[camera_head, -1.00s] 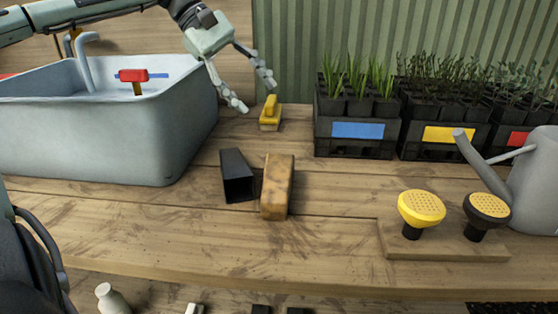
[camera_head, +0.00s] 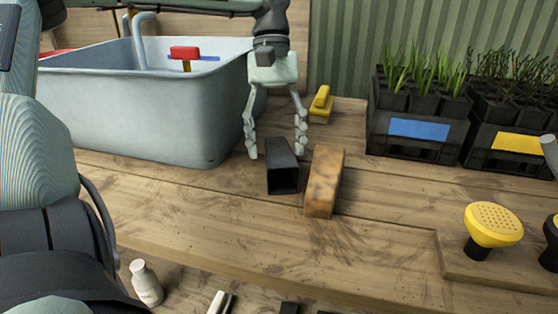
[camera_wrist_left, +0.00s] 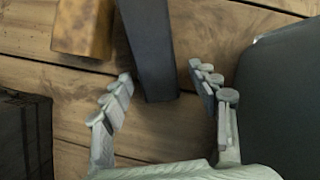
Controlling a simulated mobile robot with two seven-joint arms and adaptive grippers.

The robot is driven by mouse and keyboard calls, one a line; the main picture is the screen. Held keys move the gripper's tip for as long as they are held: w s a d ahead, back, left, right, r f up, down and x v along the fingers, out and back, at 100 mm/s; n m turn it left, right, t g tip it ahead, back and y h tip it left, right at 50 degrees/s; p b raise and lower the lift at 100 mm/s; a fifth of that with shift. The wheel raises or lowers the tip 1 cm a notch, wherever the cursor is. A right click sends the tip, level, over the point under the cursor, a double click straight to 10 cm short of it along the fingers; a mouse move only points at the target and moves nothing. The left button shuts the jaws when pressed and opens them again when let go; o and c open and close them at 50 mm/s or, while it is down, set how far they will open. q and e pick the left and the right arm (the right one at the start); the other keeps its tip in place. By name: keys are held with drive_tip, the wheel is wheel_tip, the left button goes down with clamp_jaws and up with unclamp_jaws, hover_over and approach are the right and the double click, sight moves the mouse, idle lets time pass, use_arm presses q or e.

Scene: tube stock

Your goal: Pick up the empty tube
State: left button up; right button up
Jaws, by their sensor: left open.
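A black square tube (camera_head: 282,178) lies on the wooden bench with its near end open, and its inside looks dark and hollow. Close on its right is a brown, mottled square tube (camera_head: 324,182). My left gripper (camera_head: 276,150) is open and points down over the far end of the black tube, one finger to each side. In the left wrist view the black tube (camera_wrist_left: 150,45) runs between the open fingertips (camera_wrist_left: 160,82), with the brown tube (camera_wrist_left: 83,27) beside it. My right gripper is not in view.
A grey-blue sink (camera_head: 140,110) stands close left of my left gripper. A yellow brush (camera_head: 320,105) lies behind the tubes. Black plant crates (camera_head: 415,135) stand at right, with a yellow sprinkler head (camera_head: 493,225) in front. The bench before the tubes is clear.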

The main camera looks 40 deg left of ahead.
use_arm(q)
drive_tip(key=shift+c, duration=0.6)
drive_tip(key=c, duration=1)
drive_tip(key=shift+r, duration=0.1)
drive_tip(key=shift+r, duration=0.4)
wheel_tip(320, 180, up, 8)
drive_tip(key=shift+f+p, duration=0.15)
drive_tip(key=shift+p, duration=0.2)
drive_tip(key=shift+r, duration=0.65)
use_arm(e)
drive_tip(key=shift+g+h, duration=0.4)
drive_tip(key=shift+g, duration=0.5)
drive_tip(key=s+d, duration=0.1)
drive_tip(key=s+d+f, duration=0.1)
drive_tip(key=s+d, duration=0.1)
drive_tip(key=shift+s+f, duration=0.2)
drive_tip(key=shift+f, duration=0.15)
